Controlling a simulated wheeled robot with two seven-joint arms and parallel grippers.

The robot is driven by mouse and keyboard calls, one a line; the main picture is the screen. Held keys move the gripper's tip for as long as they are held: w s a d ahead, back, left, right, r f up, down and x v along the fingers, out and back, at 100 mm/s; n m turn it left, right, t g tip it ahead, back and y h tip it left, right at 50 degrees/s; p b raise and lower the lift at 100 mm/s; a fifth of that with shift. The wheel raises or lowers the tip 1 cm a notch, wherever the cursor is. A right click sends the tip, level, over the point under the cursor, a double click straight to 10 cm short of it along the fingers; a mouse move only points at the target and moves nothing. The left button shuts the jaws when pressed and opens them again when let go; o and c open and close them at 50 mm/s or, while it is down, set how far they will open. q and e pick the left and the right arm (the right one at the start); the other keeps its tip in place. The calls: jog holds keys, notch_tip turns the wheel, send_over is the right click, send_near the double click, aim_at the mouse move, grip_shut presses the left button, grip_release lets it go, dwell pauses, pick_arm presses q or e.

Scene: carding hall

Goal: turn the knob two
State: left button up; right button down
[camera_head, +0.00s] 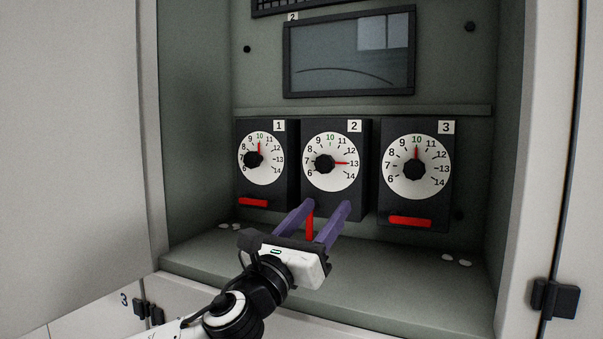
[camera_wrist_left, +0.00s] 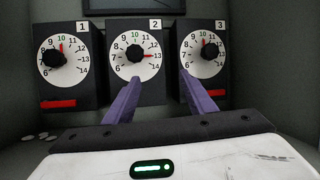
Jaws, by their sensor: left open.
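Knob two (camera_head: 325,164) is a round black knob on a white dial, on the middle dark box marked 2. Its red pointer stands at 13; the 10 on its dial is green. Whether the fingertips touch the box, I cannot tell. My right gripper is not in view.
Box 1 with its knob (camera_head: 253,160) and box 3 with its knob (camera_head: 415,169) flank box 2, both pointers near 10. Their red bars (camera_head: 410,221) lie level; box 2's red bar (camera_head: 309,225) hangs down between my fingers. A dark screen (camera_head: 350,55) is above.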

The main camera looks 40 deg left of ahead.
aim_at(323, 168)
pick_arm(q)
jog(key=w+a+r+y+p, duration=0.1)
jog(key=w+a+r, duration=0.1)
jog(key=w+a+r+y+p, duration=0.1)
jog(key=w+a+r, duration=0.1)
jog(key=w, duration=0.1)
jog(key=w+a+r+y+p, duration=0.1)
jog(key=w+a, duration=0.1)
jog(key=w, duration=0.1)
jog(key=shift+w+a+r+n, duration=0.1)
jog(key=shift+w+r+n, duration=0.05)
jog(key=shift+r+n, duration=0.2)
jog(key=c, duration=1)
jog(key=shift+n, duration=0.35)
